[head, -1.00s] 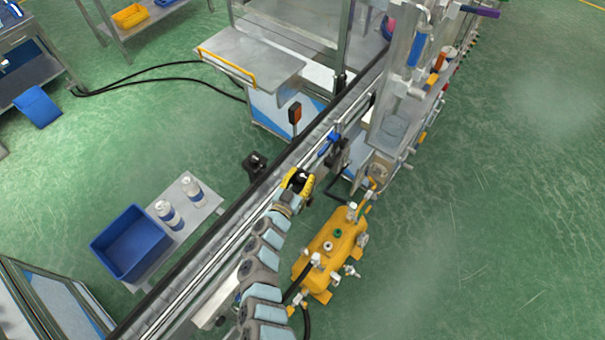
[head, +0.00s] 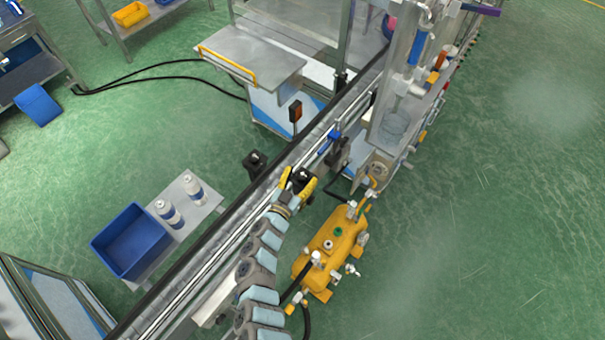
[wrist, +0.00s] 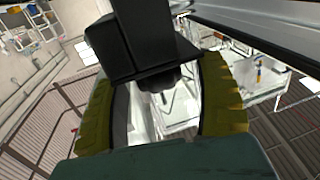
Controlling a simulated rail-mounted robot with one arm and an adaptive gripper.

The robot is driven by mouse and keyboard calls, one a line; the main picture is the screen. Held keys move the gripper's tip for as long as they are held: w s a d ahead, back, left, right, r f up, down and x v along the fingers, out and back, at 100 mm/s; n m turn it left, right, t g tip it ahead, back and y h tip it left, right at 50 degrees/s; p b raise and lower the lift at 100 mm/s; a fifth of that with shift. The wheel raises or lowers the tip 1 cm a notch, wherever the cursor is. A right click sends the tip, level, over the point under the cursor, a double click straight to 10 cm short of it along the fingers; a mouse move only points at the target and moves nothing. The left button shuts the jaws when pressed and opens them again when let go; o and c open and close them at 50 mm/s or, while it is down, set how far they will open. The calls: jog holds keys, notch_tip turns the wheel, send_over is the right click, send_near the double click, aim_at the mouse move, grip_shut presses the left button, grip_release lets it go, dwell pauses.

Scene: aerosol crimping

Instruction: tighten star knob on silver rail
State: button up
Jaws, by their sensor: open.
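My gripper (head: 297,181) is open, with its yellow fingers spread beside the silver rail (head: 229,243). A black knob-like part (head: 302,175) shows between the fingers in the head view; its star shape is too small to make out. In the wrist view, a black block (wrist: 145,40) stands between the two yellow fingers of my gripper (wrist: 160,85). A darker rounded part (wrist: 160,80) sits at its lower end, partly hidden. Clear gaps show between the block and both fingers, so nothing is gripped.
Another black fitting (head: 255,161) stands across the rail. A yellow tank (head: 332,250) with valves and hoses stands close on the right. A blue bin (head: 131,243) and two bottles (head: 170,214) are on the left. The floor at far right is clear.

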jog(key=v, duration=1.1)
dwell(0.6)
